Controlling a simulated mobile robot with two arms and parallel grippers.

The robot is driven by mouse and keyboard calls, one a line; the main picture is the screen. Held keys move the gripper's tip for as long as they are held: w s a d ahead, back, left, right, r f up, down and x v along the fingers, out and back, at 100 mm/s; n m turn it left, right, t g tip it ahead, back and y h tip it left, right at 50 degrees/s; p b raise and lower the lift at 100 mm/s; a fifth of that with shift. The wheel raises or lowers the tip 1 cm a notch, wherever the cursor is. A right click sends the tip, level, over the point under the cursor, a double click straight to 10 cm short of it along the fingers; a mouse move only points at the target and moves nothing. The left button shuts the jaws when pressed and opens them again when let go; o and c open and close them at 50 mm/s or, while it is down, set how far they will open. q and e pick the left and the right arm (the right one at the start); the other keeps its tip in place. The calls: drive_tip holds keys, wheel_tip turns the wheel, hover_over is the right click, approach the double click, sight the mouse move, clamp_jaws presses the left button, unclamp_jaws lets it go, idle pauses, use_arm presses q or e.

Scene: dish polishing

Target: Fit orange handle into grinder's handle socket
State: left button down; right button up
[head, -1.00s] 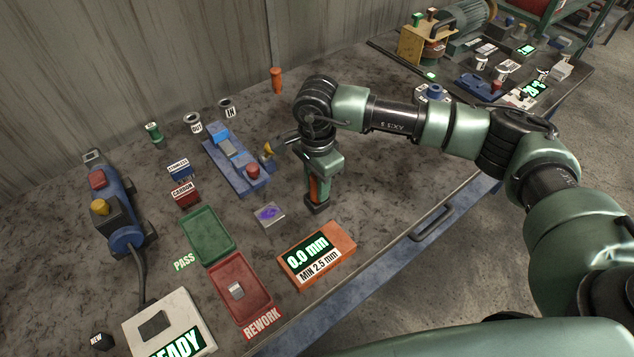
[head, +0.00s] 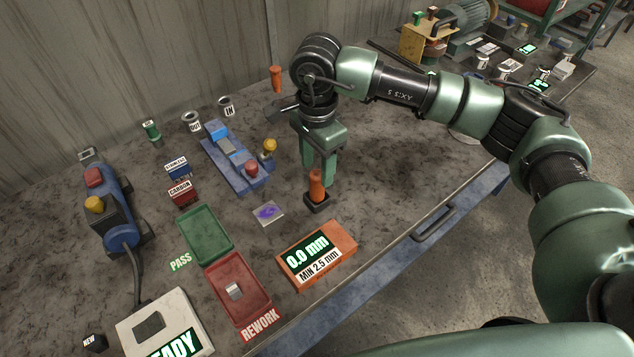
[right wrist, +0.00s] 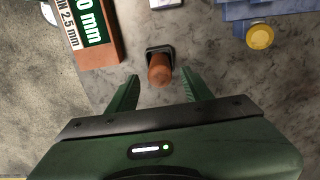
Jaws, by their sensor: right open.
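An orange handle (head: 316,186) stands upright in a small dark square holder (head: 317,203) on the bench. In the right wrist view the handle (right wrist: 160,70) shows end-on between my finger lines. My right gripper (head: 318,172) is open and empty, pointing down just above the handle, with its fingers apart from it. The grinder (head: 113,205) appears to be the blue tool lying at the left, with a red and a yellow part on top and a grey cable. Its handle socket cannot be made out for sure. My left gripper is out of view.
An orange gauge box (head: 335,262) reading 0.0 mm lies in front of the holder. Green (head: 222,243) and red (head: 247,302) trays and a blue fixture (head: 225,168) lie between holder and grinder. Another orange upright piece (head: 276,78) stands near the wall.

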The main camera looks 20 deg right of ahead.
wheel_tip(320, 180, up, 6)
drive_tip(key=shift+r+b, duration=0.1)
drive_tip(key=shift+b, duration=0.55)
